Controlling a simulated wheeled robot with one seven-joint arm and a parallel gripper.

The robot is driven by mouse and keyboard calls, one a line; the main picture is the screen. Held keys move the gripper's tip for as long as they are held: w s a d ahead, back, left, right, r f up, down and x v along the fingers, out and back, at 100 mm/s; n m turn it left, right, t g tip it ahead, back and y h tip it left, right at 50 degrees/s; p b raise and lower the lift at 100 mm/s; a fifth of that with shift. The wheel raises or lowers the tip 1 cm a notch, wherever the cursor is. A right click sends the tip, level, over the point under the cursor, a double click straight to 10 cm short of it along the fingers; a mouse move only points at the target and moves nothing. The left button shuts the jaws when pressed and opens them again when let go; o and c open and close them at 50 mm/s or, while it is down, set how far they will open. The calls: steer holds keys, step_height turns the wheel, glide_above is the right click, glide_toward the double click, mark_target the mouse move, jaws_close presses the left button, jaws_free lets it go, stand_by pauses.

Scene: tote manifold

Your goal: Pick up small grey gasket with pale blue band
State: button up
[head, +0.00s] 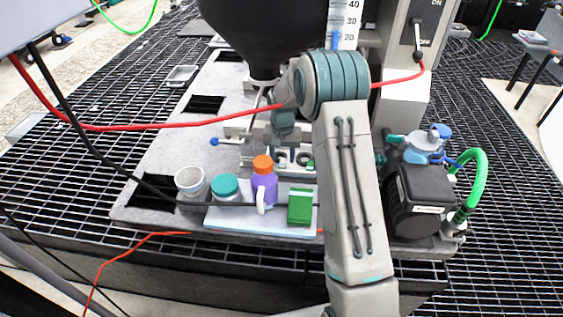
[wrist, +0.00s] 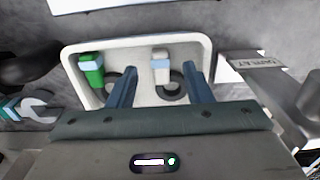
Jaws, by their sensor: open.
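The small grey gasket with pale blue band (wrist: 161,64) lies in a white tray (wrist: 140,42) in the wrist view. Its pale grey block carries the blue band, and a dark ring curves out below it. A similar green piece with a pale blue band (wrist: 91,70) lies to its left in the same tray. My gripper (wrist: 158,70) is open, with one blue finger on each side of the grey gasket in the picture. I cannot tell whether either finger touches it. In the head view my arm hides the gripper, and the tray area shows only partly.
A white cup (head: 190,181), a teal-lidded jar (head: 225,187), a purple bottle (head: 264,185) and a green box (head: 301,206) stand in front. A dark pump (head: 420,200) stands right. A red cable (head: 150,126) crosses the view. A wrench-like piece (wrist: 38,106) lies left of the tray.

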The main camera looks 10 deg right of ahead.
mark_target(282, 164)
step_height(282, 164, down, 4)
steer(key=shift+r, duration=0.15)
jaws_close()
steer(key=shift+r, duration=0.1)
